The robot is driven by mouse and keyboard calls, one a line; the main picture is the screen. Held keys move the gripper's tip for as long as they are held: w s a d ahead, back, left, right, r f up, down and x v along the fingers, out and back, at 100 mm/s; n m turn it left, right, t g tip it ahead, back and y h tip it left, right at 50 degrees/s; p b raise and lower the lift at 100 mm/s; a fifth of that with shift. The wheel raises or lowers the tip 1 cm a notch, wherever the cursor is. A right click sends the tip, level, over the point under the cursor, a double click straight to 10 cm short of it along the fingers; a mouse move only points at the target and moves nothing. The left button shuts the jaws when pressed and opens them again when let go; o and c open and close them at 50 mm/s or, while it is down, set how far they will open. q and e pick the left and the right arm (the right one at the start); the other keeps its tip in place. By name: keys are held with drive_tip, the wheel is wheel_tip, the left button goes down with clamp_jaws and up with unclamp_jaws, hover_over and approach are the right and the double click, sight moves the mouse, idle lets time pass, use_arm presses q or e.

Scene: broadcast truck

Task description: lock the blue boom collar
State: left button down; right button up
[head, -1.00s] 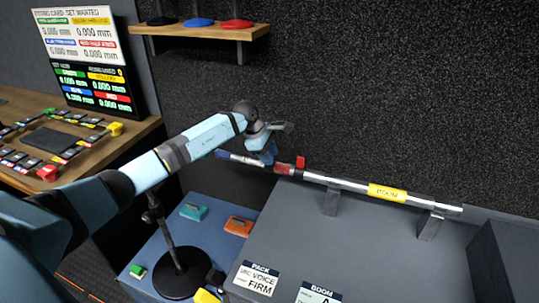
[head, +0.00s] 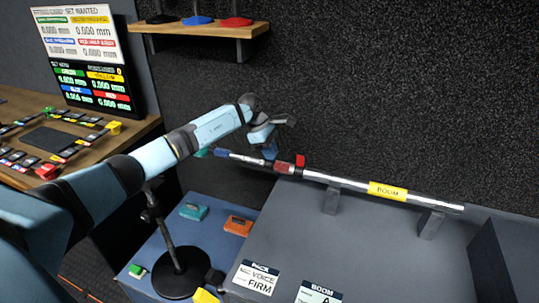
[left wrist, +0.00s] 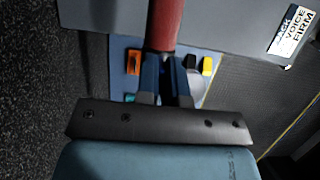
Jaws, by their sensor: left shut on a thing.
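The boom (head: 340,182) is a long silver pole on supports, with a yellow BOOM label. A red collar (head: 284,167) with a raised red block sits towards its left part. The collar surface between the fingers is hard to make out. My right gripper is not in view.
A round-based stand (head: 178,272) rises below my left arm. Teal (head: 193,211) and orange (head: 238,225) boxes lie on the blue surface. A shelf (head: 205,30) is above, and a measurement screen (head: 88,60) stands at the left. The dark wall is close behind the boom.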

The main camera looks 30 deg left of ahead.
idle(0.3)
use_arm(q)
drive_tip(key=c, duration=1.2)
unclamp_jaws()
drive_tip(key=shift+c, duration=0.2)
drive_tip(key=w+v, duration=0.1)
drive_tip(key=v, duration=1.2)
drive_tip(key=shift+s+a+r+b, duration=0.15)
drive_tip(key=shift+s+r+b, duration=0.15)
drive_tip(key=shift+r, duration=0.1)
drive_tip(key=shift+s+f, duration=0.1)
